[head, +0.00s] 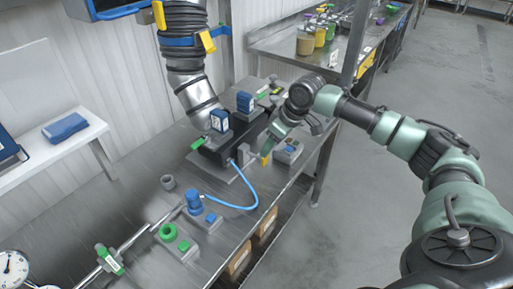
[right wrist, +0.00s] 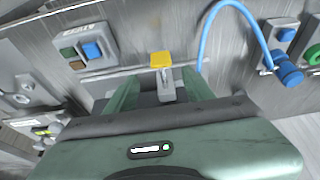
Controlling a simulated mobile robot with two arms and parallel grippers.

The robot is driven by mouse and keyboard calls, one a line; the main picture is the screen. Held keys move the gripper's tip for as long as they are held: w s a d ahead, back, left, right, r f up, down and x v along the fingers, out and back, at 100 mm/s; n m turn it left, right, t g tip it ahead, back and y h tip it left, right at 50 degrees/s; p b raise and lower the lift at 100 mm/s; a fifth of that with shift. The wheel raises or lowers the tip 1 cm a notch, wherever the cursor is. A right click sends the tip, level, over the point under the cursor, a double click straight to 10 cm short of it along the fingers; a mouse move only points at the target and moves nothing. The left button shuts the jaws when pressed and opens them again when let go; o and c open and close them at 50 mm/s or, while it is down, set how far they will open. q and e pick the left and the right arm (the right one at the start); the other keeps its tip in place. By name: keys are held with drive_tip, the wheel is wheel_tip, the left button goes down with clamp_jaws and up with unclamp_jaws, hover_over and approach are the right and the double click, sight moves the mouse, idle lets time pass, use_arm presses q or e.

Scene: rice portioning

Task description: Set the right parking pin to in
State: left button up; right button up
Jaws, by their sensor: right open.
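A yellow-capped grey pin (right wrist: 161,62), which looks like the right parking pin, stands at the front edge of a grey base on the steel bench. It also shows in the head view as a small yellow piece (head: 265,158) just below my right gripper (head: 273,146). In the right wrist view, the two green fingers of my right gripper (right wrist: 160,92) are open, one on each side of the pin's grey stem, with a gap between. The pin's lower part is partly hidden by the gripper body. My left gripper is not in view.
A box with a blue button (head: 290,149) stands right of the pin. A blue hose (head: 235,205) curves to a blue fitting (head: 194,203) on the left. A dark machine block (head: 222,150) stands behind.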

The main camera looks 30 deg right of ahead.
sight(260, 158)
drive_tip(key=p+x, duration=0.1)
drive_tip(key=x, duration=0.5)
drive_tip(key=shift+s+f, duration=0.1)
drive_tip(key=shift+f, duration=0.15)
drive_tip(key=shift+a+f, duration=0.1)
drive_tip(key=shift+f, duration=0.15)
clamp_jaws()
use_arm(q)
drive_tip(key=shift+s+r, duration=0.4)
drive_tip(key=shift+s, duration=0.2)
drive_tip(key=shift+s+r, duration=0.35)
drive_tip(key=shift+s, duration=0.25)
